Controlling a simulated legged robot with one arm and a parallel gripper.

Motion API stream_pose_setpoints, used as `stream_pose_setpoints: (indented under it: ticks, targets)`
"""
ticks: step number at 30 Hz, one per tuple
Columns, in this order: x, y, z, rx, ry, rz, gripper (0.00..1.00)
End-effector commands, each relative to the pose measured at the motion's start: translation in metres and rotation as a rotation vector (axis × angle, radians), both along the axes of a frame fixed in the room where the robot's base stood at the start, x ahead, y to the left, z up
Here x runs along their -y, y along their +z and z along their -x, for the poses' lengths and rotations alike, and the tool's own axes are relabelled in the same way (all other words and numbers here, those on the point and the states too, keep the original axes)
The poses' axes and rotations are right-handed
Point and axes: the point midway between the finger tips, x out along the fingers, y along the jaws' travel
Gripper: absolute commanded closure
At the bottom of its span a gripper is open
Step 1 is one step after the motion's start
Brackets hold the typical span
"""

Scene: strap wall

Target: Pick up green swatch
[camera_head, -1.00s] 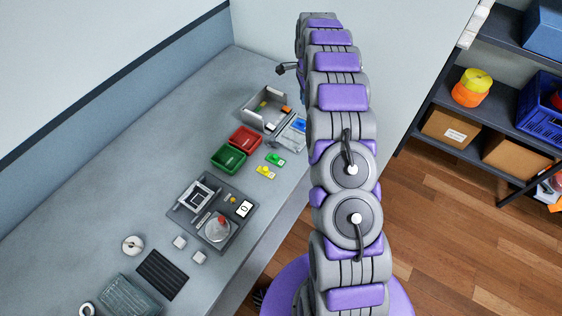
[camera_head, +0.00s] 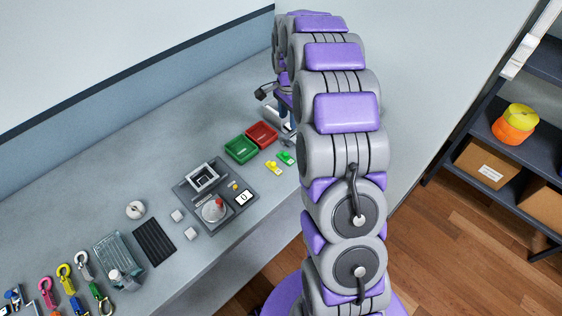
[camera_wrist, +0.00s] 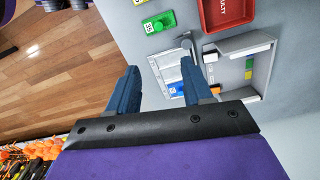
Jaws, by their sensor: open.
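A green tag-like piece with a white label (camera_head: 286,158) lies flat on the bench beside a yellow one. It also shows at the top of the wrist view (camera_wrist: 159,22). A second, small green piece (camera_wrist: 249,75) lies in the grey open box (camera_wrist: 259,46); I cannot tell which of the two is the swatch. My gripper (camera_wrist: 160,72) is open and empty, its two blue fingers apart. In the wrist view the labelled green piece lies beyond the fingertips. In the head view my arm hides most of the gripper.
A red bin (camera_head: 261,134) and a green bin (camera_head: 240,149) stand near the labelled pieces. A clear tray (camera_wrist: 168,70) with small coloured pieces lies beside the grey box. A scale station (camera_head: 215,197) stands farther left. The bench's front edge drops to wooden floor.

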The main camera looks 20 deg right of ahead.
Motion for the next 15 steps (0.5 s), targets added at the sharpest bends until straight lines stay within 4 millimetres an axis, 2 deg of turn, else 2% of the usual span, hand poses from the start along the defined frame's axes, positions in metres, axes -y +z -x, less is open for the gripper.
stream_pose_setpoints:
  ticks: [5,15]
  targets:
    - [-0.002,-0.019,0.001,-0.004,0.002,0.000,0.50]
    - [0.008,-0.087,0.004,-0.005,-0.001,-0.011,0.50]
